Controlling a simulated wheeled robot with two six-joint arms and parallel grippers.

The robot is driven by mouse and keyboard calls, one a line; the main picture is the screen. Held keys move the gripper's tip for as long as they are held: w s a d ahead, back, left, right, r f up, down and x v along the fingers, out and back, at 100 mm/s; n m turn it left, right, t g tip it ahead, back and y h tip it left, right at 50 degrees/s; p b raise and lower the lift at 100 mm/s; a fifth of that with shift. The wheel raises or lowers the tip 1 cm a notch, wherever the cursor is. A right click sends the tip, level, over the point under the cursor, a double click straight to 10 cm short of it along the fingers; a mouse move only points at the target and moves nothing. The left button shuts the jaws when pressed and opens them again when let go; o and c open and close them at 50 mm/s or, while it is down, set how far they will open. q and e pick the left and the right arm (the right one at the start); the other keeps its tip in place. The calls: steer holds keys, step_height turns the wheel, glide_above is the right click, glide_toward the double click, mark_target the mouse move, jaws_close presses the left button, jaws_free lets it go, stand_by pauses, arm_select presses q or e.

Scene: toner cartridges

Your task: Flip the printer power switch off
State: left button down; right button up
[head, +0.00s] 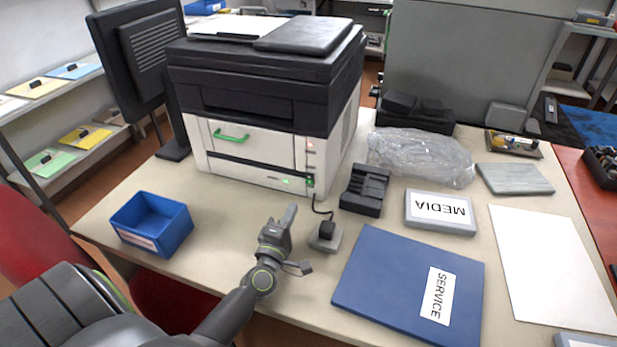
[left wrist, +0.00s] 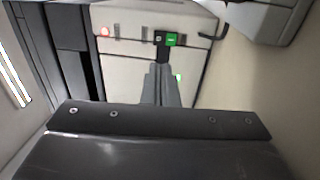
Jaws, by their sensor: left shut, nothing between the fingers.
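The printer (head: 262,105) stands on the table, black above and white below. Its power switch (head: 310,181), with a green part, is low at the right end of the front. In the left wrist view the switch (left wrist: 167,39) shows as a black and green piece just beyond the fingertips. My left gripper (head: 290,210) is shut and empty, in front of the printer, its fingers toward the switch. The fingers (left wrist: 158,68) look close to the switch in the left wrist view, but the head view shows a gap. My right gripper is not in view.
A red light (head: 310,140) glows above the switch. A black cable runs from beside the switch to a plug on a grey block (head: 326,238). A black cradle (head: 364,190) stands right of it, a blue bin (head: 152,223) left, and a blue SERVICE folder (head: 410,285) in front.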

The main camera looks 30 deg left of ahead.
mark_target(308, 177)
arm_select(q)
steer(key=shift+s+r, duration=0.1)
steer(key=shift+s, duration=0.05)
steer(key=x, duration=0.9)
steer(key=shift+w, duration=0.5)
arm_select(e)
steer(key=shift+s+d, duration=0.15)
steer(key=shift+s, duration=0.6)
